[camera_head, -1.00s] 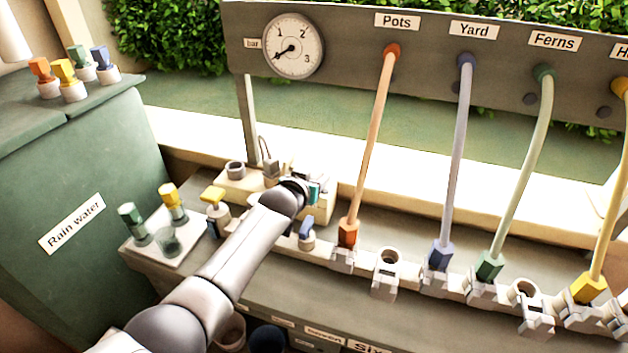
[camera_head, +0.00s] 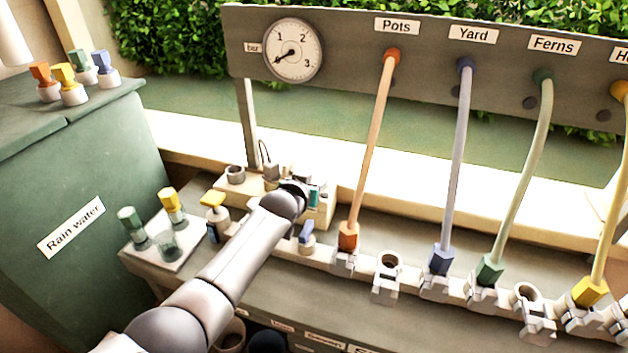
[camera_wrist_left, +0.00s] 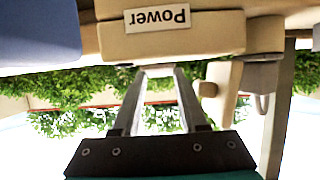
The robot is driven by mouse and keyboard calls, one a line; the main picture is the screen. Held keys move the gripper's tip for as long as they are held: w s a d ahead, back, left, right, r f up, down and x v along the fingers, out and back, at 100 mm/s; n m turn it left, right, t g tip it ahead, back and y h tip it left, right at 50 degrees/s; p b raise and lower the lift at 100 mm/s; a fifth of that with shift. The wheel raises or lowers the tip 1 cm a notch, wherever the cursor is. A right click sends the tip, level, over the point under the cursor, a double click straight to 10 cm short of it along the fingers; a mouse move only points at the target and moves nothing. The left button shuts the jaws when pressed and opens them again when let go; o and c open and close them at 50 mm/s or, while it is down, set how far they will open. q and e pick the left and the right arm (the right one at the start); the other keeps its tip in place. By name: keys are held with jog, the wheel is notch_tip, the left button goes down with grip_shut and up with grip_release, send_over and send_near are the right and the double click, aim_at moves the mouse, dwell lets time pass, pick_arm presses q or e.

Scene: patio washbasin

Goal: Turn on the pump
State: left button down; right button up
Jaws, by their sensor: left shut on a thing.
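The pale pump unit (camera_head: 323,214) stands on the bench at the back, left of the orange Pots hose. In the left wrist view its box bears an upside-down "Power" label (camera_wrist_left: 158,18). My left gripper (camera_wrist_left: 158,71) is at this box, its fingers close together at the tips and shut on a small pale part beside the label, which I take for the power switch. The fingers mostly hide that part. In the head view my arm covers the fingertips. The pressure gauge (camera_head: 293,50) has its needle at the low end. My right gripper is out of view.
Upright hoses rise from the row of fittings at right, the orange one (camera_head: 372,150) nearest my wrist. A tray (camera_head: 187,250) with capped fittings lies left of my arm. The green rain water tank (camera_head: 90,180) stands at far left.

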pick_arm(q)
jog(key=shift+w+r+g+p, duration=0.1)
jog(key=shift+r+g+p, duration=0.1)
jog(key=shift+g+p, duration=0.35)
jog(key=shift+f+g, duration=0.15)
jog(key=shift+g, duration=0.1)
jog(key=shift+f, duration=0.1)
jog(key=c, duration=0.7)
grip_release()
jog(key=shift+p, duration=0.3)
